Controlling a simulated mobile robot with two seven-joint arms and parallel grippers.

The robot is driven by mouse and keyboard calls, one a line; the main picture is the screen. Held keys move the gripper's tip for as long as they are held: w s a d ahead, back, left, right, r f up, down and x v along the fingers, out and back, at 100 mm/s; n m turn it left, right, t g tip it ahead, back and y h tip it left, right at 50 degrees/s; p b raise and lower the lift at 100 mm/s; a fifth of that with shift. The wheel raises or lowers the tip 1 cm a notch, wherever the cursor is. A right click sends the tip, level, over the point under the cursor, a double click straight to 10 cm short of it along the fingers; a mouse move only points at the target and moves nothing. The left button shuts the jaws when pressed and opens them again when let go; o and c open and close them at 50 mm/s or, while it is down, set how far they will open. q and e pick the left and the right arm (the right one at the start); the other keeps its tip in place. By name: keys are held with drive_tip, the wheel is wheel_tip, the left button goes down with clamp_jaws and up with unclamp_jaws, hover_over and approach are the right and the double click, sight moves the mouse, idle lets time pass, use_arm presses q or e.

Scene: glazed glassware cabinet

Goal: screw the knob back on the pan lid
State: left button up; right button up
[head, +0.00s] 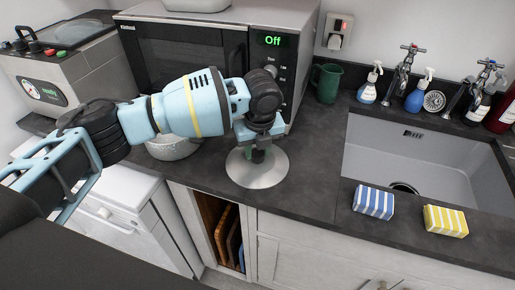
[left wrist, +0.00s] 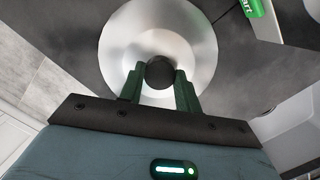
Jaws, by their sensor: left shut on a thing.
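The pan lid (head: 257,174) is a round metal disc on the dark counter, in front of the microwave. It also shows in the left wrist view (left wrist: 122,42), behind the fingers. The dark round knob (left wrist: 159,73) is between my left gripper's two green fingers, over the middle of the lid. My left gripper (head: 259,153) points down at the lid's centre and is shut on the knob. The fingers hide most of the knob in the head view. I cannot tell whether the knob touches the lid or its thread is engaged. My right gripper is not in view.
A microwave (head: 190,45) stands behind the lid, and a metal pot (head: 174,150) sits left of it, partly behind my arm. A green mug (head: 326,83) is at the back. A sink (head: 420,165), a blue sponge (head: 373,202) and a yellow sponge (head: 446,220) are at right.

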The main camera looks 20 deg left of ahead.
use_arm(q)
drive_tip(key=m, duration=0.2)
drive_tip(key=shift+s+f+m, duration=0.1)
drive_tip(key=shift+f+m, duration=0.1)
drive_tip(key=shift+m, duration=0.1)
drive_tip(key=shift+m, duration=0.4)
drive_tip(key=shift+r+m+h, duration=0.1)
drive_tip(key=shift+m+h, duration=0.3)
drive_tip(key=shift+m, duration=0.8)
drive_tip(key=shift+a, duration=0.1)
drive_tip(key=shift+m, duration=1.4)
